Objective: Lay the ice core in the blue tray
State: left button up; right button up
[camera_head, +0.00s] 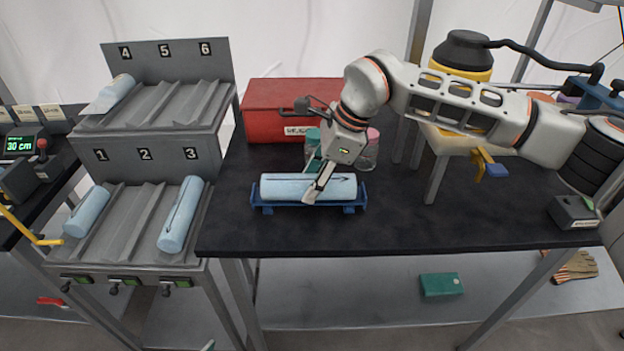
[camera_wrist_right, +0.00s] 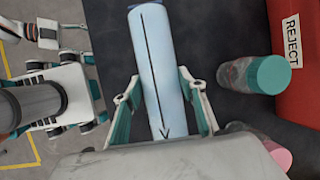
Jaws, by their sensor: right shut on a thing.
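The ice core (camera_head: 335,186) is a pale blue cylinder with a dark arrow along it. In the head view it lies lengthwise in the blue tray (camera_head: 350,208) on the black table. My right gripper (camera_head: 315,190) is around the middle of the core from above, shut on it. In the right wrist view the core (camera_wrist_right: 152,70) runs between the two fingers of my right gripper (camera_wrist_right: 165,105). The tray's floor is hidden under the core. My left gripper is not in the head view.
A red box (camera_head: 285,105), labelled REJECT in the wrist view (camera_wrist_right: 292,42), stands behind the tray. Jars with teal (camera_wrist_right: 270,74) and pink (camera_head: 372,135) lids stand close behind the gripper. A numbered rack (camera_head: 130,215) with other cores is at left. The table's front is clear.

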jog(key=shift+f, duration=0.2)
dwell(0.6)
jog(key=o, duration=1.6)
jog(key=shift+o, duration=0.2)
jog(key=shift+f, duration=0.1)
jog(key=v, duration=1.2)
jog(key=shift+d, duration=0.1)
jog(key=shift+s, duration=0.1)
